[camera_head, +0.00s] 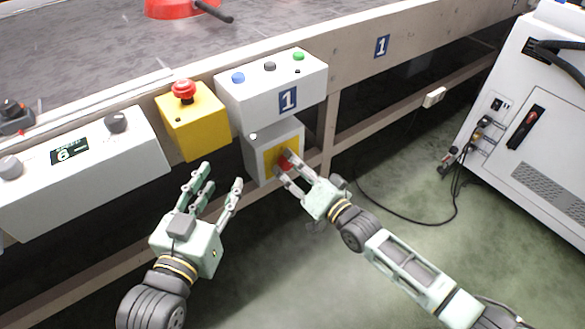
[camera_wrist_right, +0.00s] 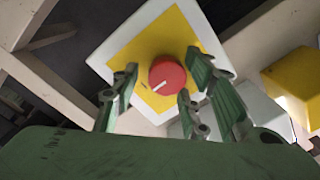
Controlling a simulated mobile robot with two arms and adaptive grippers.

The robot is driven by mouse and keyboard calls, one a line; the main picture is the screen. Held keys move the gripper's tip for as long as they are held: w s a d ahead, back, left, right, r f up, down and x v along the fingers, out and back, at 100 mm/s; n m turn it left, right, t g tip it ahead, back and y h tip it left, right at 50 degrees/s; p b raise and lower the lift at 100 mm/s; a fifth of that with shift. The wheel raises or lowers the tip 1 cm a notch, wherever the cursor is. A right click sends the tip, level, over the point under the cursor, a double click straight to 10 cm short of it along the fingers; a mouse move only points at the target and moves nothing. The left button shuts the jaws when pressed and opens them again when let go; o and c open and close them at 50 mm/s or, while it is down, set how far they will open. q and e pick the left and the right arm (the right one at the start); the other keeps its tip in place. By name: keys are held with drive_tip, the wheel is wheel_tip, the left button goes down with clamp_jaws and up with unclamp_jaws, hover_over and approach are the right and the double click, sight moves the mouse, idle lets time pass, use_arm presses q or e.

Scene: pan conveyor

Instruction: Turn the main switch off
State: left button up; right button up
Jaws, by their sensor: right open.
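The main switch is a red round knob (camera_head: 285,161) on a yellow plate, on the front of a grey-white box (camera_head: 258,140) below the button panel. In the right wrist view the knob (camera_wrist_right: 167,75) shows a white mark pointing to the lower left. My right gripper (camera_head: 283,172) is open at the knob, with its fingers on either side of it in the wrist view (camera_wrist_right: 150,95); I cannot tell whether they touch it. My left gripper (camera_head: 215,180) is open and empty, in front of the conveyor to the left of the switch box.
A yellow box (camera_head: 195,125) with a red emergency button (camera_head: 183,90) is left of a white panel (camera_head: 265,85) with blue, black and green buttons. A speed control box (camera_head: 85,165) is further left. A white cabinet (camera_head: 530,130) with cables stands at right.

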drive_tip(key=shift+w+a, duration=0.2)
drive_tip(key=shift+w, duration=0.05)
use_arm(q)
drive_tip(key=shift+r, duration=0.4)
use_arm(e)
drive_tip(key=shift+c, duration=0.3)
